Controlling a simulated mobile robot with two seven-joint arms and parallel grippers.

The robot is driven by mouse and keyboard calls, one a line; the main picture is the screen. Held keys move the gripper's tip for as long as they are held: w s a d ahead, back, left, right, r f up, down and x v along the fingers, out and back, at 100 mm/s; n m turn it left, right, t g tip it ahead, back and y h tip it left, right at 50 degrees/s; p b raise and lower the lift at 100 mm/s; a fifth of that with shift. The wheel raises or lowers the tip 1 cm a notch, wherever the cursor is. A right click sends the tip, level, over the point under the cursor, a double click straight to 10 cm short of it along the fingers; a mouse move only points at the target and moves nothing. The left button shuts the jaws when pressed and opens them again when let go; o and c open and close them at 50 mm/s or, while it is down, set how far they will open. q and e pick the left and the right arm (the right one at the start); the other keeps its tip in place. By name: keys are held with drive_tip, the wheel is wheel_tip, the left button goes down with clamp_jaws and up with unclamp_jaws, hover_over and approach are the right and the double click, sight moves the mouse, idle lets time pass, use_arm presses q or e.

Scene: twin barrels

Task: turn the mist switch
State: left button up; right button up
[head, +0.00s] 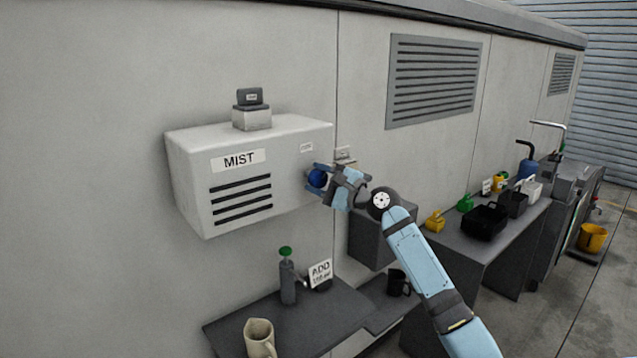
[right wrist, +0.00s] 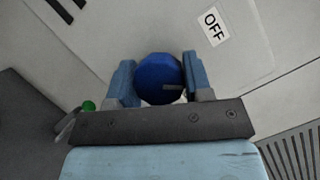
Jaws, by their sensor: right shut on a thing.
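The white mist box (head: 240,150) is on the wall, with a MIST label and dark vent slots on its front. A round blue knob (head: 317,178) is on the box's right-hand part. It also shows in the right wrist view (right wrist: 158,76), with a small grey mark on its face. My right gripper (head: 322,179) is at the knob, a finger on either side, shut on it. An OFF label (right wrist: 213,25) is on the panel near the knob in the right wrist view. My left gripper is in neither view.
A bench on the right carries black bins (head: 485,220) and small yellow and green items. Open floor lies at the lower right.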

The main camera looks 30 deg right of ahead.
drive_tip(key=n+g, duration=0.1)
drive_tip(key=n, duration=0.2)
drive_tip(key=shift+r+n+g, duration=0.1)
drive_tip(key=shift+n+g, duration=0.2)
drive_tip(key=shift+n, duration=0.1)
drive_tip(key=shift+n+g+h+p, duration=0.3)
drive_tip(key=shift+n+g+p, duration=0.45)
drive_tip(key=shift+n, duration=0.85)
drive_tip(key=o, duration=0.9)
drive_tip(key=shift+o, duration=0.2)
drive_tip(key=shift+s, duration=0.1)
drive_tip(key=b+v, duration=0.3)
drive_tip(key=v, duration=1)
drive_tip(key=shift+s, duration=0.35)
